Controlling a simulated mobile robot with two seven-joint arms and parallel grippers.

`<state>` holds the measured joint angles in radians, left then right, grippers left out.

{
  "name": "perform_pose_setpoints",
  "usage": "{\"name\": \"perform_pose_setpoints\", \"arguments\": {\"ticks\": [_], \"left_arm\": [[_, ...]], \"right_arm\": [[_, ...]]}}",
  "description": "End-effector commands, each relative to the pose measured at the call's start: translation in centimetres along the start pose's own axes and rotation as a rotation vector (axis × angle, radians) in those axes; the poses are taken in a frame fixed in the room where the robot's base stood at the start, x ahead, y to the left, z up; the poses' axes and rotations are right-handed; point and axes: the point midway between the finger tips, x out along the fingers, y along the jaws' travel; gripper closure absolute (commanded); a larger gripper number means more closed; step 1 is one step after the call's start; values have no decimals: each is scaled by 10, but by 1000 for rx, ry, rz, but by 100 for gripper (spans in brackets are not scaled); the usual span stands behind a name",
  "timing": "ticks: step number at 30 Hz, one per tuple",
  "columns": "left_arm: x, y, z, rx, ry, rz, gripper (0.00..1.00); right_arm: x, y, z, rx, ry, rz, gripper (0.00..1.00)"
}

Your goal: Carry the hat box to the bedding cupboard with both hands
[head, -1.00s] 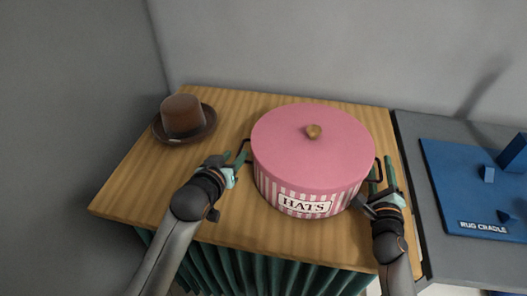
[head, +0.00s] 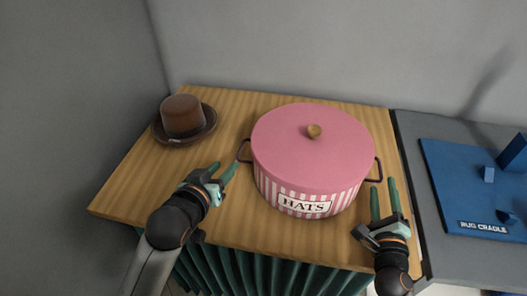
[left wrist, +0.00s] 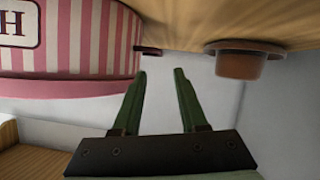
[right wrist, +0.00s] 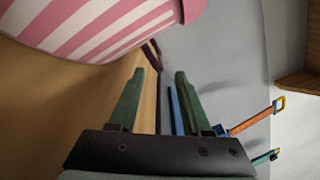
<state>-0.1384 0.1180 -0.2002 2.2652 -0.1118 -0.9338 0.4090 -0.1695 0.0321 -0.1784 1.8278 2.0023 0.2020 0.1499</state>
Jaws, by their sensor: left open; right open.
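The hat box (head: 312,150) is a round pink box with striped sides, a HATS label (head: 304,205), a lid with a gold knob and a dark handle on each side. It stands on the wooden table. My left gripper (head: 223,173) is open and empty, in front of and left of the left handle (head: 243,151), apart from it. My right gripper (head: 384,195) is open and empty, just in front of the right handle (head: 375,172). The box also shows in the left wrist view (left wrist: 75,45) and the right wrist view (right wrist: 100,22). I cannot make out the bedding cupboard.
A brown hat (head: 183,117) lies at the table's (head: 135,185) back left. A green curtain (head: 240,272) hangs below the front edge. To the right is a grey counter with a blue mat (head: 460,210) marked RUG CRADLE. Grey walls close the back and left.

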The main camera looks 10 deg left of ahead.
Motion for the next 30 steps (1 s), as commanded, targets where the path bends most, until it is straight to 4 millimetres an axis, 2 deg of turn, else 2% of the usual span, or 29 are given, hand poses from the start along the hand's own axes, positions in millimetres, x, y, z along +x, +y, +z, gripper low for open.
{"name": "perform_pose_setpoints", "arguments": {"ticks": [3,10,30], "left_arm": [[0,0,0,0,0,0,58],[0,0,0,0,0,0,58],[0,0,0,0,0,0,58]], "right_arm": [[-22,1,0,2,1,2,52],[-45,0,0,2,1,0,52],[-50,0,0,1,-1,0,52]]}}
